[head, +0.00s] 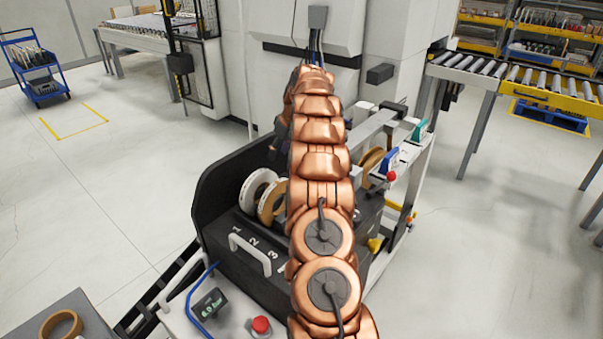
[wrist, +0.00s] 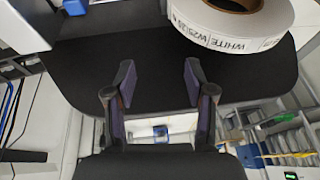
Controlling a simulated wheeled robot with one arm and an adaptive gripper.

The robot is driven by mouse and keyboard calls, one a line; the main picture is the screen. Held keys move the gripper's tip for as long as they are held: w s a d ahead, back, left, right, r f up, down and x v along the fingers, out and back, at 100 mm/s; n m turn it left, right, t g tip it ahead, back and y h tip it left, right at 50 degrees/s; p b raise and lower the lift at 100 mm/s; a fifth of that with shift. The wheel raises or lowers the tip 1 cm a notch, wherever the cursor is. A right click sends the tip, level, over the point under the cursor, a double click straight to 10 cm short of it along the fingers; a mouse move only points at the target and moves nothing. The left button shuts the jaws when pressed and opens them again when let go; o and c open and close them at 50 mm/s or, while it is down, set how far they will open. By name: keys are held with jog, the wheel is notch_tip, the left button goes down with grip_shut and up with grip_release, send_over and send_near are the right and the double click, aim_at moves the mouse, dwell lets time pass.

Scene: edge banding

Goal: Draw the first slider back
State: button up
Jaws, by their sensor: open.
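In the head view I cannot tell for sure which part is the first slider. A blue piece (head: 388,160) and a green piece (head: 419,130) sit on the light metal frame at the right of the black roll holder (head: 222,170). My copper arm crosses the middle and hides part of the holder and my gripper. In the wrist view my gripper (wrist: 158,84) has its two fingers apart, with nothing between them, in front of a black panel (wrist: 100,70). A white roll (wrist: 235,28) marked "WHITE" is above and right of the fingers.
The holder carries a white roll (head: 257,189) and tan rolls (head: 374,160), with numbers on its front and a white handle (head: 250,254). A roller conveyor (head: 520,80) stands at the right.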

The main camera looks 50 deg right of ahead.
jog(key=s+d+f+h, duration=0.1)
jog(key=d+f, duration=0.2)
jog(key=d, duration=0.3)
jog(key=s+d+f, duration=0.2)
jog(key=d+f, duration=0.2)
jog(key=d, duration=0.1)
jog(key=shift+w+p+x, duration=0.2)
jog(key=shift+p+x, duration=0.25)
jog(key=shift+x, duration=1.5)
jog(key=shift+w+p+x, duration=0.2)
jog(key=shift+p+x, duration=0.2)
jog(key=shift+x, duration=1.5)
jog(key=shift+d+r+t, duration=0.1)
jog(key=shift+d+t, duration=0.05)
jog(key=shift+t, duration=0.15)
jog(key=shift+c, duration=0.4)
grip_shut()
